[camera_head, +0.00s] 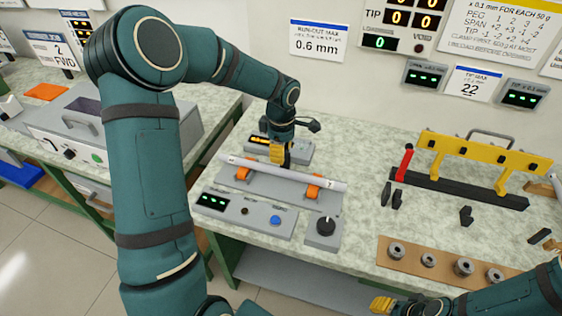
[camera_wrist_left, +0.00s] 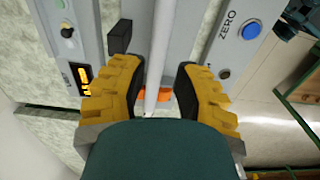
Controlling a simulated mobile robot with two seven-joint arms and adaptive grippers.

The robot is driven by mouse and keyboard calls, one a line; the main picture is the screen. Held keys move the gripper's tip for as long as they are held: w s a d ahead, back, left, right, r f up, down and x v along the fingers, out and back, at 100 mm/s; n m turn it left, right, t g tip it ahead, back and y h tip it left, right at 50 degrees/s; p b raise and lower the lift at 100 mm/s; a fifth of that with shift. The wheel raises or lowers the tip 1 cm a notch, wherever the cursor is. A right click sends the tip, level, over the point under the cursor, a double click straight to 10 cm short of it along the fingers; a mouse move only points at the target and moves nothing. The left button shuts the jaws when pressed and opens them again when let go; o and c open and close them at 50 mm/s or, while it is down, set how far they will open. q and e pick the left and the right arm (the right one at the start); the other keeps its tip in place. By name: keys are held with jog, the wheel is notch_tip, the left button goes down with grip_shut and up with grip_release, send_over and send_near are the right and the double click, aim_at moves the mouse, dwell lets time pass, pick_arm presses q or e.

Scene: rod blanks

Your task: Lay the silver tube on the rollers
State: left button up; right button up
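The silver tube (camera_head: 300,176) lies across two orange rollers, the left one (camera_head: 243,169) and the right one (camera_head: 314,188), on a grey roller stand. It appears to rest on both. My left gripper (camera_head: 284,160) is at the tube's middle, pointing down. In the left wrist view its yellow fingers with dark pads (camera_wrist_left: 160,88) are spread on either side of the tube (camera_wrist_left: 159,60), with gaps showing. An orange roller (camera_wrist_left: 165,94) shows beneath. My right gripper (camera_head: 384,304) is low at the bottom edge, away from the tube; only its yellow end shows.
A grey console (camera_head: 240,215) with a display and blue button stands in front of the rollers, with a knob box (camera_head: 322,232) at its right. A black-and-yellow rack (camera_head: 470,152) stands at the right. A brown board (camera_head: 412,268) holds several metal rings.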

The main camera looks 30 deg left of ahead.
aim_at(281, 170)
pick_arm(q)
jog(key=shift+r, duration=2.2)
